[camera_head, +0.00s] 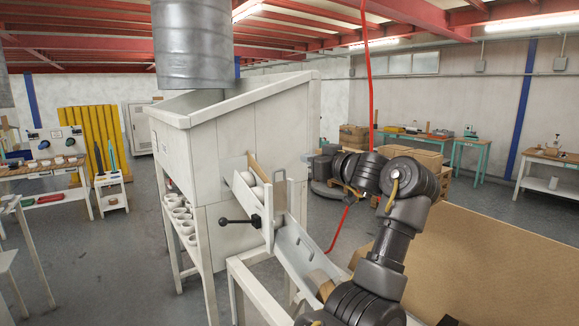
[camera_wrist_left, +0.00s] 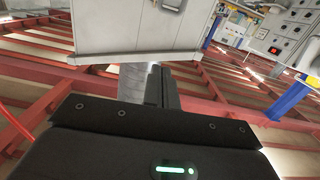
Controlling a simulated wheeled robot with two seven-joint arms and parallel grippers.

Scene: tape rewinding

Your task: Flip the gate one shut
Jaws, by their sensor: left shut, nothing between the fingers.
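A narrow upright gate plate (camera_head: 268,208) stands at the chute's lower end, with a black-knobbed lever (camera_head: 238,221) pointing left. I cannot tell whether this is gate one or whether it is open. My left gripper (camera_head: 309,158) is beside the machine's right side, up and right of the lever and apart from it. In the left wrist view its fingers (camera_wrist_left: 161,85) are together and empty. My right gripper is not in view.
A grey sloping trough (camera_head: 300,250) runs down right below the gate, partly hidden by my arm. A red cable (camera_head: 368,70) hangs behind my arm. White cups (camera_head: 182,217) stand on a shelf under the machine. A brown board (camera_head: 490,260) fills the lower right.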

